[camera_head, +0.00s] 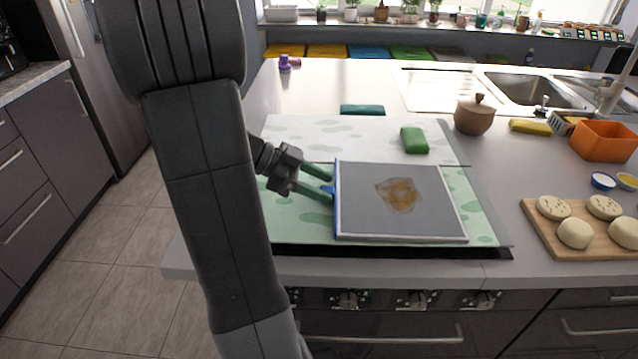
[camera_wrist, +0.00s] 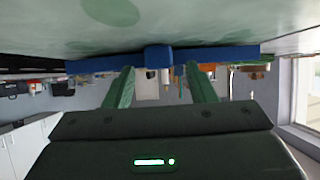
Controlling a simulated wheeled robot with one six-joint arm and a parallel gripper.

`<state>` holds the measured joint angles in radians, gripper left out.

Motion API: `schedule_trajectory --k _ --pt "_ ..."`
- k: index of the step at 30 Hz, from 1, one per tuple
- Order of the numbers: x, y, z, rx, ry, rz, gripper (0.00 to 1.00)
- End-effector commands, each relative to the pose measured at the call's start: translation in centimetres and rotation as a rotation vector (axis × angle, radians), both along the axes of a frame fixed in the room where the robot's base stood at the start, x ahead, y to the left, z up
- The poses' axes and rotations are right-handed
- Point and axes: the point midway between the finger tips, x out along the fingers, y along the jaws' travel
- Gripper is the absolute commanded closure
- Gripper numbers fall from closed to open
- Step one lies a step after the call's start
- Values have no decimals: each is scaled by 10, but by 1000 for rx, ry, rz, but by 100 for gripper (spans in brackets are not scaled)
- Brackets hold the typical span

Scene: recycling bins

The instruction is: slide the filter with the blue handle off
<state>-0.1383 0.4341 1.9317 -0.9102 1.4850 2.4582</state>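The filter (camera_head: 440,205) is a flat grey panel with a brown stain and a pale frame. It lies on the pale green patterned surface (camera_head: 300,222) on the counter. A blue strip with a small blue handle (camera_head: 327,188) runs along its left edge. In the wrist view the blue handle (camera_wrist: 158,56) is a block in the middle of the blue strip (camera_wrist: 225,53). My gripper (camera_head: 330,182) is at the filter's left edge. Its green fingers are open, one on each side of the handle, with a gap visible on both sides.
A green sponge (camera_head: 414,140) lies just behind the filter. A wooden board (camera_head: 570,243) with dough rounds is at the right, near an orange bin (camera_head: 604,141) and a lidded wooden pot (camera_head: 474,117). The pale surface left of the filter is clear of loose objects.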

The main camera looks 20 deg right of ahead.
Motion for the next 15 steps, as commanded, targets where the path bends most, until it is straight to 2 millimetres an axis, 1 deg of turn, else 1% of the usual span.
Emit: schedule_trajectory --k 10,13,15 --pt "1 3 1 1 -1 1 49" --pt "5 12 6 1 -3 2 49" --pt "8 22 12 2 -3 4 49"
